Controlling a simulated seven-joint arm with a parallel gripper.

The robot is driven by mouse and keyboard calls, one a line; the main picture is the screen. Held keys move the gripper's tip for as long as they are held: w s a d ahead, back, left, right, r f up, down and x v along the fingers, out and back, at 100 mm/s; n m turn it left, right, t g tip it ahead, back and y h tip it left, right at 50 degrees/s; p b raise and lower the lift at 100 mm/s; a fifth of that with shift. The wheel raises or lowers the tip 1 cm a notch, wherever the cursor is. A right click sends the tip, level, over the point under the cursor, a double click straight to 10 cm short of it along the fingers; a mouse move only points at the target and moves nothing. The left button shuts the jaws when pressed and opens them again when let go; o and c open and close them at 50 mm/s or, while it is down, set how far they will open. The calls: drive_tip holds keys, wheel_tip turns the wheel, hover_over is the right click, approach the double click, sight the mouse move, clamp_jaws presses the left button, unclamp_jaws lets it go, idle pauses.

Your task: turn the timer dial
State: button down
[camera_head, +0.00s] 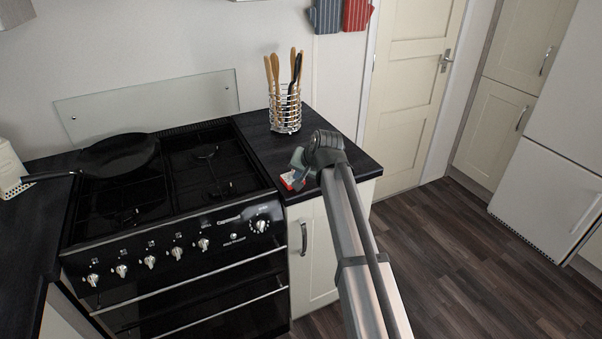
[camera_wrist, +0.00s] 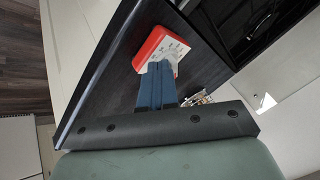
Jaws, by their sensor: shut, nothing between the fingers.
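A small red timer with a white, printed face lies on the dark worktop to the right of the cooker. It shows in the head view (camera_head: 290,181) and, larger, in the wrist view (camera_wrist: 150,45). My gripper (camera_head: 298,164) is over the timer. In the wrist view its two blue-grey fingers (camera_wrist: 159,68) are shut together, with nothing between them. The fingertips overlap the middle of the timer's face and hide the dial. I cannot tell whether they touch it.
A wire utensil holder (camera_head: 285,108) stands behind the timer. A black cooker (camera_head: 180,225) with a row of knobs and a frying pan (camera_head: 118,156) is to the left. The worktop (camera_head: 345,162) is bare on the right, and its edge is close to my arm.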

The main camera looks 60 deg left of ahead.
drive_tip(key=shift+s+m+t, duration=0.2)
drive_tip(key=shift+m+t, duration=0.25)
drive_tip(key=shift+m, duration=0.2)
drive_tip(key=shift+s+m+t, duration=0.2)
drive_tip(key=shift+m+t, duration=0.25)
drive_tip(key=shift+m, duration=0.2)
drive_tip(key=shift+s, duration=0.3)
drive_tip(key=shift+a, duration=0.15)
drive_tip(key=shift+w+a, duration=0.4)
drive_tip(key=shift+a, duration=0.15)
